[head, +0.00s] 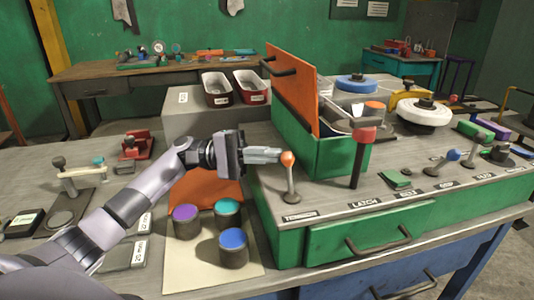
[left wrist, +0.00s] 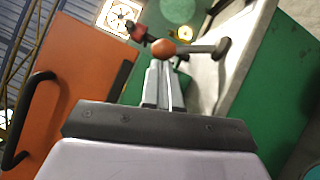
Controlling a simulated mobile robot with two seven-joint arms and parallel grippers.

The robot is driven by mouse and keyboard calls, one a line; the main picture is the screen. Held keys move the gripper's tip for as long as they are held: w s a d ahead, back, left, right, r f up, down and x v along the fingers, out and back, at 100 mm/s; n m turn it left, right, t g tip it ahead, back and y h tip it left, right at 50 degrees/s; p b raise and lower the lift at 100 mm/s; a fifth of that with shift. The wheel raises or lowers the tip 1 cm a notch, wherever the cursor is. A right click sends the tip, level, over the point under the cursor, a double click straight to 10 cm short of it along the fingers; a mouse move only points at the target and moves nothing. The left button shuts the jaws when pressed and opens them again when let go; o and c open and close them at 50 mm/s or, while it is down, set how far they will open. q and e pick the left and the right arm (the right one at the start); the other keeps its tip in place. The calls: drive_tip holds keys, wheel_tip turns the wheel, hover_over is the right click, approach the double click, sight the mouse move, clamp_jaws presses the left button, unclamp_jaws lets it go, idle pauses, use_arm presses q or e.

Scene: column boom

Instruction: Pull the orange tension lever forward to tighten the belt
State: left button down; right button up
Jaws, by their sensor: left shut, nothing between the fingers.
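The tension lever is a short metal rod with an orange ball knob (head: 288,158), standing on the green bench unit above the first label at its left end. In the left wrist view the orange knob (left wrist: 164,47) is just beyond my fingertips. My left gripper (head: 278,155) is shut and empty, its fingertips at the left side of the knob. The fingertips look very near or touching the knob; I cannot tell which. It also shows in the left wrist view (left wrist: 160,66). My right gripper is not in view. The belt cannot be made out.
A red-topped lever (head: 364,136) stands right of the orange one, and a blue-knobbed lever (head: 453,156) farther right. A green box with a raised orange lid (head: 291,86) rises behind. Purple, teal and blue-topped cylinders (head: 232,248) stand below my left arm.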

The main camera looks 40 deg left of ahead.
use_arm(q)
drive_tip(key=shift+r, duration=0.1)
drive_tip(key=shift+s+d+r+m, duration=0.1)
drive_tip(key=shift+d+r+m, duration=0.05)
drive_tip(key=shift+m, duration=0.25)
drive_tip(key=shift+s+r+g+y, duration=0.1)
drive_tip(key=shift+g+y, duration=0.2)
drive_tip(key=shift+s+d+r+m+y, duration=0.35)
drive_tip(key=shift+d+r+m+y, duration=0.15)
drive_tip(key=shift+m, duration=0.5)
drive_tip(key=shift+s+d+r+m+g+y+p, duration=0.35)
drive_tip(key=shift+s+d+r+m+y, duration=0.3)
drive_tip(key=shift+m, duration=0.35)
drive_tip(key=shift+s+d+r+m+y+p, duration=0.25)
drive_tip(key=shift+s+d+m+y, duration=0.15)
drive_tip(key=shift+d+m+y, duration=0.15)
drive_tip(key=shift+s+d+r+m+y+p, duration=0.1)
drive_tip(key=shift+s+d+m+y+p, duration=0.1)
drive_tip(key=shift+s+d+m+y, duration=0.35)
drive_tip(key=shift+s+d+m+t+y+p, duration=0.5)
drive_tip(key=shift+d+m+y, duration=0.2)
drive_tip(key=shift+m, duration=0.3)
